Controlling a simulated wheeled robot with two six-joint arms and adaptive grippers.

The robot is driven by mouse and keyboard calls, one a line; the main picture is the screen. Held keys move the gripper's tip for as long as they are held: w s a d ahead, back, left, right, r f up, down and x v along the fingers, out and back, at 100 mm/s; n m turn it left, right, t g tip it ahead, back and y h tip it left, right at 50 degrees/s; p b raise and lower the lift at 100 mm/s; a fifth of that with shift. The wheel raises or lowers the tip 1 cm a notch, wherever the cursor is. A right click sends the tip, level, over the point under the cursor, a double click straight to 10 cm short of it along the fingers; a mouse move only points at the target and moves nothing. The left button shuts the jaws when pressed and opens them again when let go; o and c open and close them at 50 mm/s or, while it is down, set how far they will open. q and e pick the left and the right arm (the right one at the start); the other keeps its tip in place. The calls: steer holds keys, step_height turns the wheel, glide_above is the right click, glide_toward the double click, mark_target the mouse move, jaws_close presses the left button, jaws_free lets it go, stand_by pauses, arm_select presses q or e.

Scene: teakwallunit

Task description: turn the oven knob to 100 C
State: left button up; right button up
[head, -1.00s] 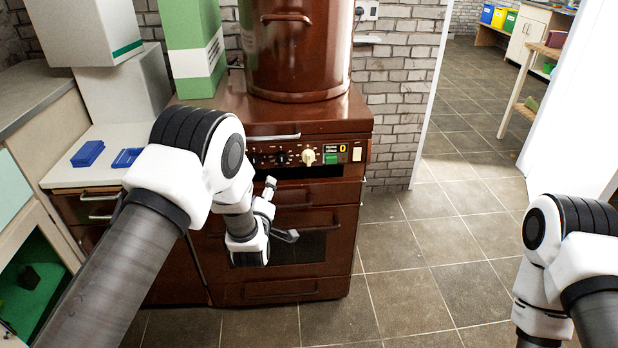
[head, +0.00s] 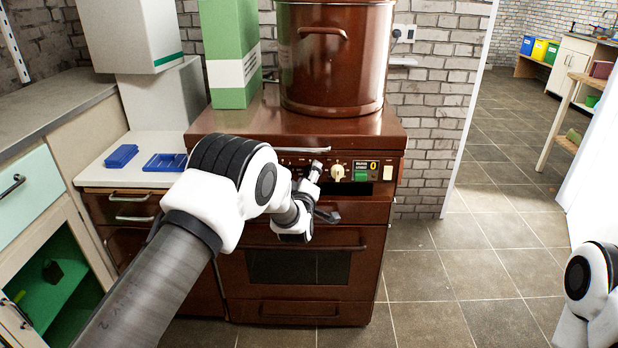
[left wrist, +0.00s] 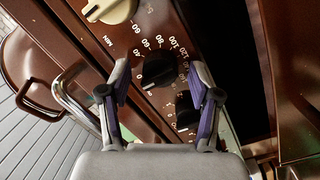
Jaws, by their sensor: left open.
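The brown oven (head: 300,265) has a control panel along its upper front. In the left wrist view, a black knob (left wrist: 158,70) has a number scale around it, including 60, 80 and 100. Its white pointer line is at the lower left, near 0. My left gripper (left wrist: 158,75) is open, with one finger on each side of this knob in the picture; I cannot tell whether they touch it. In the head view, my left gripper (head: 321,191) is in front of the panel and hides part of it. My right gripper is out of view.
A cream knob (head: 337,173) and a lit display (head: 373,167) are right of my left gripper. Another black knob (left wrist: 186,110) is close to one finger. A large brown pot (head: 335,60) stands on top. An oven handle (head: 320,248) runs below. Floor at right is clear.

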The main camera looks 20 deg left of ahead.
arm_select(q)
steer(key=c, duration=1.1)
steer(key=shift+m, duration=0.4)
steer(key=shift+d+m+g+y+p, duration=0.1)
steer(key=shift+m+g+y+p, duration=0.4)
steer(key=shift+m, duration=3.9)
steer(key=shift+d+m+g+y+p, duration=0.1)
steer(key=shift+m+y+p, duration=0.65)
steer(key=shift+m, duration=3.65)
steer(key=shift+d+m+g+y+p, duration=0.1)
steer(key=shift+m+g+y+p, duration=0.4)
steer(key=shift+m, duration=3.9)
steer(key=shift+r, duration=0.1)
